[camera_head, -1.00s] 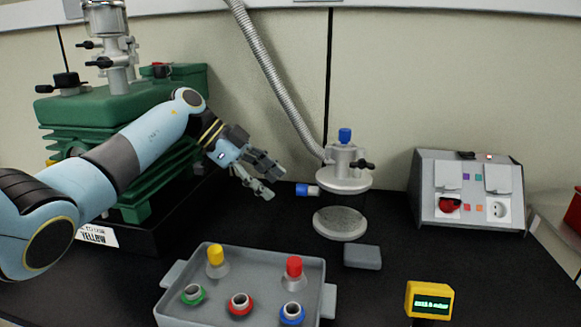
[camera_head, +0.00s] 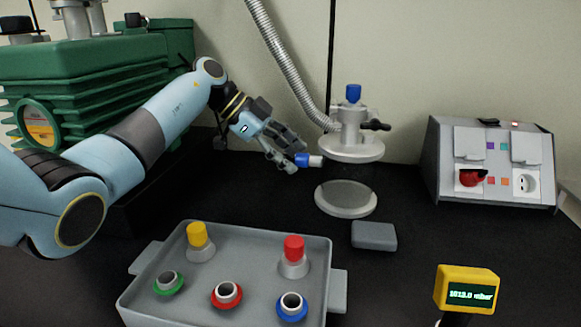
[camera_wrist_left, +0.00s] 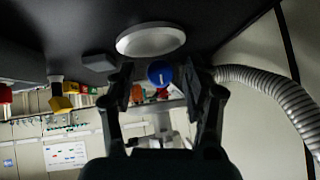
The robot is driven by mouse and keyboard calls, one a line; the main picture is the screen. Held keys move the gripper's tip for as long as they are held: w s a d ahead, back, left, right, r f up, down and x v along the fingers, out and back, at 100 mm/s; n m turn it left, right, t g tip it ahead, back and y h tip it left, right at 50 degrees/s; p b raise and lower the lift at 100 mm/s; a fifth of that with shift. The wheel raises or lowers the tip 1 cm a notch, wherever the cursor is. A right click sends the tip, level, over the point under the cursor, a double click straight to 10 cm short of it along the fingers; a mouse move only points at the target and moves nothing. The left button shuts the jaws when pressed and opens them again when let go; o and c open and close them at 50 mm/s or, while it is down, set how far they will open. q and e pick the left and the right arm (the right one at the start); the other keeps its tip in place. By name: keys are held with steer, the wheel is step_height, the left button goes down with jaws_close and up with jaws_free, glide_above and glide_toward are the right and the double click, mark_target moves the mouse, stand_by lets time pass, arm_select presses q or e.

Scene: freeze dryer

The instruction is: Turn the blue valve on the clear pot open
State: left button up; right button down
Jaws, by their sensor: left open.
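The clear pot stands on the black bench in the head view, its transparent wall hard to see between the grey lid (camera_head: 352,148) and the round grey base plate (camera_head: 346,197). A blue valve (camera_head: 312,160) with a white collar sticks out on the pot's left side. A second blue knob (camera_head: 353,93) tops the lid's fitting. My left gripper (camera_head: 294,153) is open, its fingertips close to the side valve. In the left wrist view, a round blue knob (camera_wrist_left: 160,72) shows between the open fingers (camera_wrist_left: 159,84); I cannot tell whether they touch it. My right gripper is not in view.
A ribbed hose (camera_head: 285,62) runs down to the lid. A grey tray (camera_head: 255,240) with several coloured-ringed pieces stands in front. A grey block (camera_head: 373,236), a yellow display (camera_head: 467,290) and a socket box (camera_head: 490,165) lie to the right. A green pump (camera_head: 90,90) stands left.

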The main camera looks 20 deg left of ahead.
arm_select(q)
steer(key=shift+d+f, duration=0.1)
steer(key=shift+d, duration=0.1)
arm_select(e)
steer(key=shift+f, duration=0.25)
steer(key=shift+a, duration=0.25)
arm_select(q)
steer(key=shift+c, duration=0.9)
jaws_close()
steer(key=shift+s+t+p, duration=0.1)
steer(key=shift+t+p, duration=0.3)
steer(key=shift+p, duration=0.35)
steer(key=shift+s+m+t+p, duration=0.1)
steer(key=shift+m+t+p, duration=0.65)
steer(key=shift+p, duration=0.25)
steer(key=shift+s+f+m+t+p, duration=0.1)
steer(key=shift+m+t+p, duration=0.55)
steer(key=shift+t, duration=0.8)
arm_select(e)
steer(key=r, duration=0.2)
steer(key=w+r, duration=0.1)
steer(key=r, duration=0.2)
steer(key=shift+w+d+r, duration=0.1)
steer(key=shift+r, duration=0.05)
arm_select(q)
steer(key=shift+f+y, duration=0.1)
steer(key=shift+y, duration=0.2)
